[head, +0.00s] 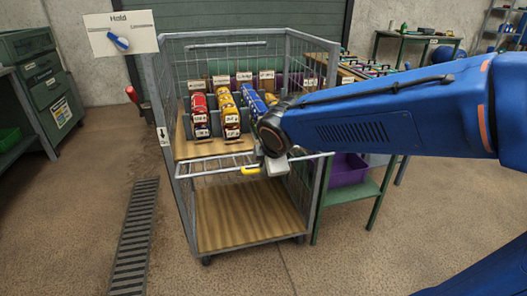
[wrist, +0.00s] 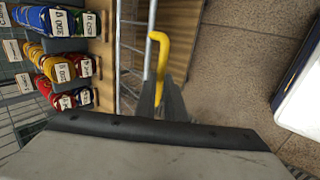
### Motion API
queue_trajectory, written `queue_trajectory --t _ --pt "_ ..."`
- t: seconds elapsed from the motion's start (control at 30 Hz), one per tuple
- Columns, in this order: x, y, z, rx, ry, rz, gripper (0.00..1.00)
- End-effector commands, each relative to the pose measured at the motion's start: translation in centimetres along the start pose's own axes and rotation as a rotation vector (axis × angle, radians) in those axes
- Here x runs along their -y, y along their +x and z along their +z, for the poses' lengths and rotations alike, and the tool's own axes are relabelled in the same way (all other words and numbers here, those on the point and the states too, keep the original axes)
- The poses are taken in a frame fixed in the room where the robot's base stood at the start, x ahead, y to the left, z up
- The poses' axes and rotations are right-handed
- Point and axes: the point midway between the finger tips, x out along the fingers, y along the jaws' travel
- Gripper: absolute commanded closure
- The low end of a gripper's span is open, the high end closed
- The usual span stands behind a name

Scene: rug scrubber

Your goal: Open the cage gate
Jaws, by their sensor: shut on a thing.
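The wire cage (head: 313,200) stands ahead, its front toward me. Its gate (head: 215,170) is a barred panel at the front, by the level of the upper shelf. It shows as a narrow, nearly edge-on strip in the head view, and its bars show in the wrist view (wrist: 131,50). A yellow handle (head: 250,171) sits on the gate's rail, and it also shows in the wrist view (wrist: 161,52). My gripper (wrist: 160,95) is shut on the yellow handle. In the head view my gripper (head: 274,166) partly hides the gate's right part.
The lower deck (head: 245,212) is bare. A green table (head: 345,190) stands close right. Floor in front is clear.

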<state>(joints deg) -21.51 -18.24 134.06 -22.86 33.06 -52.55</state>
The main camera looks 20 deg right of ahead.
Motion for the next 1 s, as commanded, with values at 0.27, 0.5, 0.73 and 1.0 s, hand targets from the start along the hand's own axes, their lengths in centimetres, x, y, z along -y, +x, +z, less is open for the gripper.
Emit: queue_trajectory --t 0.27,0.5,0.73,1.0 --pt "0.1 0.1 0.0 0.0 0.0 0.001 0.71" --pt "0.1 0.0 0.0 0.0 0.0 0.002 0.71" --pt "0.0 -2.5 -0.1 -0.003 0.0 0.006 0.71" --pt "0.0 -7.8 -0.1 -0.003 0.0 0.006 0.71"
